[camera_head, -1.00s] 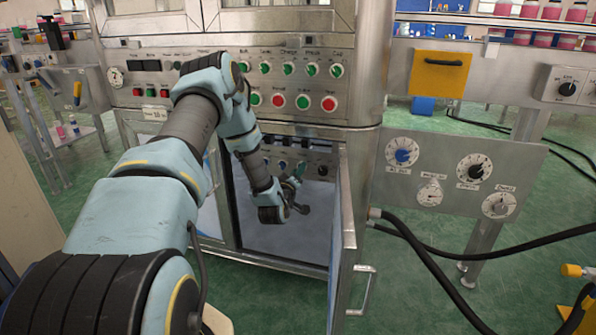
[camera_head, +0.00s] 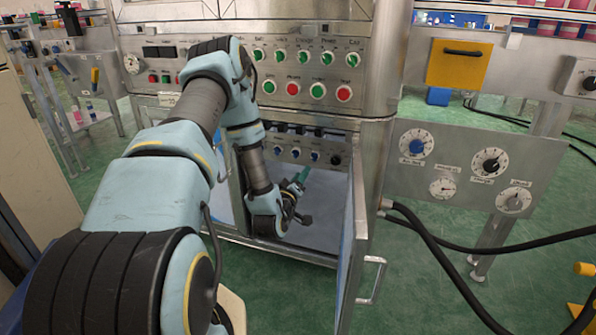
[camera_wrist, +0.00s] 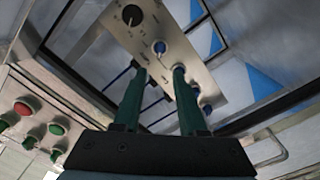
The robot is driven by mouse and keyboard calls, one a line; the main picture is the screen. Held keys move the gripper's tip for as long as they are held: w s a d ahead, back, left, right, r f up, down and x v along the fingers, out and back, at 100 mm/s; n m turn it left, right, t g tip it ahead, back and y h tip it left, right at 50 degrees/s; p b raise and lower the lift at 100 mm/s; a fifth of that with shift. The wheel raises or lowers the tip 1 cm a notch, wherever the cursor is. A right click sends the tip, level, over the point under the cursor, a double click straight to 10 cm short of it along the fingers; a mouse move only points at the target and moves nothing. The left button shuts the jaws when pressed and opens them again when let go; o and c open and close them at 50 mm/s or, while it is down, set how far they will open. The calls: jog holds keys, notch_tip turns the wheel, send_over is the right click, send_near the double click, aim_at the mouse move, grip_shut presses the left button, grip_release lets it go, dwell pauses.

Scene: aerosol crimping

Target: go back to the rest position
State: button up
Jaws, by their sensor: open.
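My gripper (camera_head: 301,177) is inside the open lower compartment of the metal machine cabinet (camera_head: 330,90). In the wrist view its two green fingers (camera_wrist: 160,72) are spread apart with nothing held between them. They point towards a metal knob panel (camera_wrist: 185,55), which also shows in the head view (camera_head: 325,148). The panel carries blue knobs (camera_wrist: 159,47) and a black knob (camera_wrist: 132,15). One blue knob lies close beside the right finger in the picture; I cannot tell whether they touch.
The cabinet door (camera_head: 353,250) stands open right of my gripper, its handle (camera_head: 374,280) outward. Buttons and switches (camera_head: 307,75) are above the opening. A dial panel (camera_head: 462,165) and black hoses (camera_head: 440,240) are at right.

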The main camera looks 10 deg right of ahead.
jog(key=s+a+r+m+g+y, duration=0.4)
jog(key=a+r+g+y, duration=0.3)
jog(key=a, duration=0.4)
jog(key=s+a+r+g+y, duration=0.1)
jog(key=s+a+r+g, duration=0.35)
jog(key=s, duration=0.55)
jog(key=s+a+r+g+y, duration=0.1)
jog(key=s+a+r+g, duration=0.3)
jog(key=s, duration=0.5)
notch_tip(320, 180, up, 24)
jog(key=a+t+p, duration=0.1)
jog(key=p, duration=2.5)
jog(key=shift+a+r+m, duration=0.2)
jog(key=shift+m, duration=0.1)
jog(key=shift+s, duration=0.2)
